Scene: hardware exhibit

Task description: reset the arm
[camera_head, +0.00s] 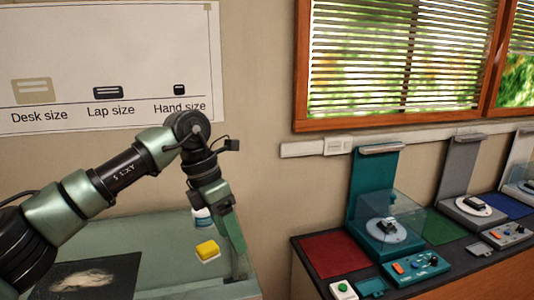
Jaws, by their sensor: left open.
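My left arm comes in from the left edge and bends downward at its wrist. My left gripper (238,270) points down over the right side of a grey-green table (165,262). It is open, with nothing visible between its fingers. A yellow block with a pale base (208,250) lies just left of the gripper, apart from it. My right gripper is not in view.
A dark mat with pale powder (92,280) lies at the table's front left. To the right, across a gap, a dark counter (328,282) holds a teal display stand (372,185), a grey stand (462,165) and control boxes. A sign (120,45) and windows are on the wall.

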